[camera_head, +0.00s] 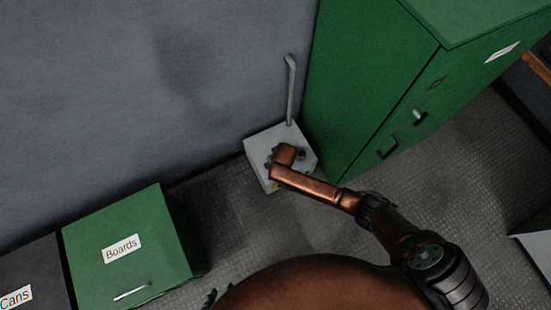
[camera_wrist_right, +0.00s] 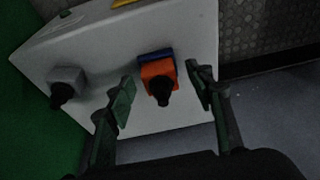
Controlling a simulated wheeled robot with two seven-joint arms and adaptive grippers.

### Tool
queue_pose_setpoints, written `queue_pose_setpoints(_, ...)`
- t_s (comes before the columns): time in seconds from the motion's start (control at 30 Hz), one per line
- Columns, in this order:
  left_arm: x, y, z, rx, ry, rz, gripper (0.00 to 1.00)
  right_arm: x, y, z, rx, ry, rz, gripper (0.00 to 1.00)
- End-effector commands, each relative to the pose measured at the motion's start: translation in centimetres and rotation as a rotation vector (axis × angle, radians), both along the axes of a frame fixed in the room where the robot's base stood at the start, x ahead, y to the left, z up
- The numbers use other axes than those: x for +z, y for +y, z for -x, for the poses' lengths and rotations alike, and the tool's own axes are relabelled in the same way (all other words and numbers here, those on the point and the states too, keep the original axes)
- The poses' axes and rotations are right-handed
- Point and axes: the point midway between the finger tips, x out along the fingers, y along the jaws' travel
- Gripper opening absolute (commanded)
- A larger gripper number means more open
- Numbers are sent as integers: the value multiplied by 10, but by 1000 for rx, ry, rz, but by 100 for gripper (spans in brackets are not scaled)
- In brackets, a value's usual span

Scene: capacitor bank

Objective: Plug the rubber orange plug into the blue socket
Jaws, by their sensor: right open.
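The rubber orange plug (camera_wrist_right: 159,71) shows in the right wrist view, with a black end toward me. It sits right at the front of the blue socket (camera_wrist_right: 153,56), whose edge shows behind it; how deep it is in I cannot tell. My right gripper (camera_wrist_right: 161,77) is open, with one finger on each side of the plug and gaps between. In the head view my right arm covers the plug and socket. A small dark part of my left gripper (camera_head: 209,298) shows at the bottom edge; its jaws are unclear.
The sockets are on a white box (camera_head: 265,171) with a grey pipe (camera_head: 291,90), by the wall. A grey socket (camera_wrist_right: 68,78) with a black part is left of the blue one. A tall green cabinet (camera_head: 365,90) stands right; a green Boards box (camera_head: 130,245) stands left.

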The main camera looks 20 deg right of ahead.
Motion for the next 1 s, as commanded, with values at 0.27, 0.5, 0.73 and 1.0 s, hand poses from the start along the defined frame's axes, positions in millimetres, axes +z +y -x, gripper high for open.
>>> queue_pose_setpoints(0.27, 0, 0, 0, 0, 0, 0, 40, 16, 0, 5, 1, -1, -2, 49)
queue_pose_setpoints(0.5, 0, 0, 0, 0, 0, 0, 40, 62, 0, 19, 1, -3, -2, 49)
queue_pose_setpoints(0.73, 0, 0, 0, 0, 0, 0, 40, 100, -1, 30, 1, -1, -2, 49)
queue_pose_setpoints(1.0, 0, 0, 0, 0, 0, 0, 40, 115, -1, 35, 0, 1, 0, 49)
